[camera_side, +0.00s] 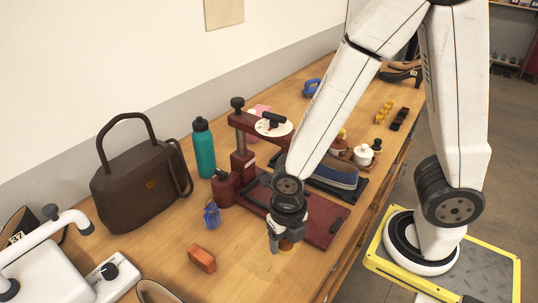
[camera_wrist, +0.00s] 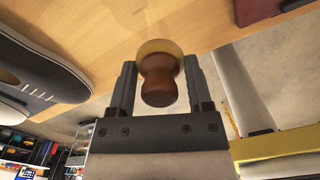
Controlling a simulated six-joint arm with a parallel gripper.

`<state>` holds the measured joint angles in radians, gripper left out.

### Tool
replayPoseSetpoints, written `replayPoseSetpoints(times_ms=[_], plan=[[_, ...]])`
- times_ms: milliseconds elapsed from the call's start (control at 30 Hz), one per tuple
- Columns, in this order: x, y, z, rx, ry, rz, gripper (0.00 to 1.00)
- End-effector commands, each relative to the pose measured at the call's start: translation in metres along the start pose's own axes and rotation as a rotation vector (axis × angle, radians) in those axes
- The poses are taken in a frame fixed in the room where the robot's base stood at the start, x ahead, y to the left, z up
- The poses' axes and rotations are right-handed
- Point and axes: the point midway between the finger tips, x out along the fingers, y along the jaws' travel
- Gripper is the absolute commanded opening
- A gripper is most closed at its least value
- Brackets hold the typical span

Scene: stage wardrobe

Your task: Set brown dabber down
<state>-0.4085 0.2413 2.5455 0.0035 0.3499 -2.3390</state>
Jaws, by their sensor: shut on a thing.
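The brown dabber (camera_wrist: 158,82) has a waisted wooden handle and a rounded amber-yellow pad. In the wrist view it sits between the two fingers of my gripper (camera_wrist: 158,88), which is shut on its handle; the pad points toward the wooden bench top. In the side view my gripper (camera_side: 284,243) points down over the bench near its front edge, just in front of the dark red press. Only a little of the dabber shows there. I cannot tell whether the pad touches the wood.
The dark red press (camera_side: 323,229) stands close behind my gripper, with a blue-grey shoe (camera_side: 333,175) by it. An orange block (camera_side: 201,259) and blue object (camera_side: 212,216) lie to the left. A teal bottle (camera_side: 204,150) and brown handbag (camera_side: 138,187) stand farther back.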

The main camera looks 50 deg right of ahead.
Motion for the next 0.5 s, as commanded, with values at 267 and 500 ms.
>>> replayPoseSetpoints(times_ms=[267,500], plan=[[0.011,0.000,0.000,0.001,0.003,-0.003,0.09],[0.030,0.000,0.000,0.001,0.002,-0.003,0.09]])
